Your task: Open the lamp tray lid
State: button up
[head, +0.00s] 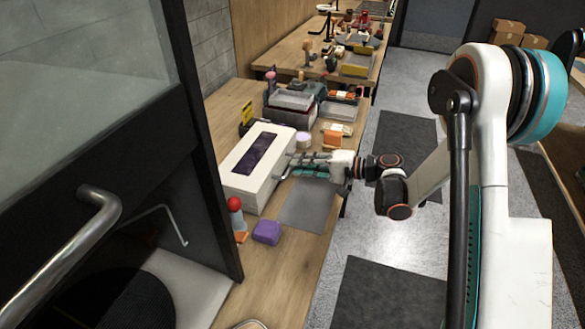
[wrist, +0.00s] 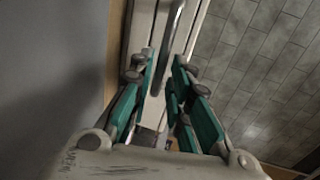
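The lamp tray is a white box (head: 240,187) on the wooden table in the head view. Its lid has a long dark purple window (head: 258,152) and looks closed. A metal handle bar (wrist: 173,35) runs along the white side of the box in the wrist view. My gripper (head: 292,164) is at the box's right side in the head view. In the wrist view my gripper (wrist: 165,65) has its teal-padded fingers apart, with the handle bar beyond and between the tips. I cannot tell whether a finger touches the bar.
A grey mat (head: 309,205) lies right of the box. A purple block (head: 267,232) and a red-topped bottle (head: 235,212) stand in front of it. A white-and-lilac jar (head: 303,140) and stacked trays (head: 292,101) are behind. A dark-framed glass cabinet (head: 90,70) is at left.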

jog(key=shift+b+x, duration=0.35)
jog(key=shift+x, duration=1.3)
grip_shut()
jog(key=shift+r, duration=0.15)
